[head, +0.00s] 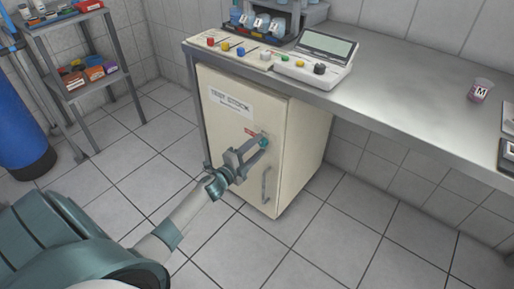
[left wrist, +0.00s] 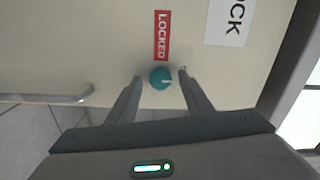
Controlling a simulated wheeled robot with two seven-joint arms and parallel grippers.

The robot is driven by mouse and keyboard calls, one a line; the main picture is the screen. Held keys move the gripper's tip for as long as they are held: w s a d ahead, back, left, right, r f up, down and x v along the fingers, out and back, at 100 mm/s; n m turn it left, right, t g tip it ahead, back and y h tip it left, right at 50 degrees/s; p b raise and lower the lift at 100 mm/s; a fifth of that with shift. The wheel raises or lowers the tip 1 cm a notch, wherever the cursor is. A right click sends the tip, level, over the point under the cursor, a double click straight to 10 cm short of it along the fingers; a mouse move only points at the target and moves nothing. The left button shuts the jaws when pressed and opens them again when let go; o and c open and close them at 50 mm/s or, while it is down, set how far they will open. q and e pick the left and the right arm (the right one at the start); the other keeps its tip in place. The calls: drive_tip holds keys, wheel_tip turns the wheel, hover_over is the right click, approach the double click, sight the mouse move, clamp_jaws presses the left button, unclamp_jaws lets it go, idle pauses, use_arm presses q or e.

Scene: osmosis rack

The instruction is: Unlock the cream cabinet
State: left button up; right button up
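The cream cabinet (head: 230,150) stands under the steel counter with its door shut. A white sign (head: 232,104) is on its door, and a metal bar handle (head: 266,184) is at the door's right side. A round teal knob (left wrist: 161,77) with a pale mark sits on the door beside a red label reading LOCKED (left wrist: 162,35). My left gripper (head: 254,142) is at the knob; in the left wrist view its two fingers (left wrist: 160,80) are spread, one on each side of the knob. I cannot tell whether they touch it. My right gripper is not in view.
The steel counter (head: 420,90) above carries a control panel (head: 240,50), a grey device with a screen (head: 318,62) and a cup marked M (head: 480,90). A shelf (head: 75,55) and a blue tank (head: 20,125) stand at left. The tiled floor in front is clear.

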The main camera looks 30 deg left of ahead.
use_arm(q)
drive_tip(key=shift+s, duration=0.15)
drive_tip(key=s+a, duration=0.1)
drive_tip(key=s, duration=1.6)
drive_tip(key=shift+a, duration=0.2)
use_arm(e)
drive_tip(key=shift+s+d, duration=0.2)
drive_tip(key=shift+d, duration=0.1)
